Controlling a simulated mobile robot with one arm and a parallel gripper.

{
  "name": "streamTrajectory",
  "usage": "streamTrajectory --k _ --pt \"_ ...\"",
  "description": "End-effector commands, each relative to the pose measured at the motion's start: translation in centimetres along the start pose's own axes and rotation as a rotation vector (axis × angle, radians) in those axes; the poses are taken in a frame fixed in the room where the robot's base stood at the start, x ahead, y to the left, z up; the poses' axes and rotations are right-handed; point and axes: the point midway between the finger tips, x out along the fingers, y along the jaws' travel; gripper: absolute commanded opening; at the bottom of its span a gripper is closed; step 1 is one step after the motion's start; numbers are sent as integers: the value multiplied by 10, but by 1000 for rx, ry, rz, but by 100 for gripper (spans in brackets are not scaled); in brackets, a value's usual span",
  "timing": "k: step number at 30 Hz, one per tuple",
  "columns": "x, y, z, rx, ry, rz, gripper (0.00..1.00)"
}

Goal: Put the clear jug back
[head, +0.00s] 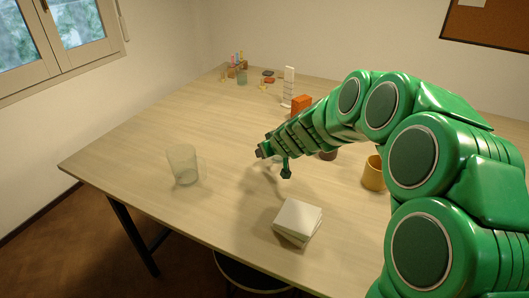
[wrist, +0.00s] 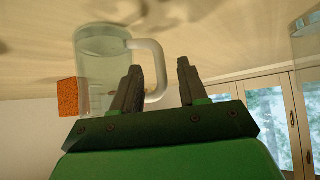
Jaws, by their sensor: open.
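The clear jug (wrist: 100,62) stands in the left of the wrist view, which shows the scene upside down. Its pale handle points towards my gripper (wrist: 159,68). My gripper is open, and the handle's outer curve shows between the two fingers. I cannot tell whether the handle lies within the jaws or just beyond them. In the head view my gripper (head: 274,163) is low over the middle of the table (head: 130,155).
A clear tumbler (head: 183,165) stands at the left. A white block-like stack (head: 298,220) lies near the front edge. An ochre cup (head: 373,175) and an orange block (head: 301,104) stand near my arm.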

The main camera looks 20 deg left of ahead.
Motion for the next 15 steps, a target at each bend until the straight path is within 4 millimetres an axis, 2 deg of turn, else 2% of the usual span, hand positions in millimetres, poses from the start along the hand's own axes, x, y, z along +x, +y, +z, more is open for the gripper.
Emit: streamTrajectory --k 15 --pt "-64 0 -1 -1 2 1 43"
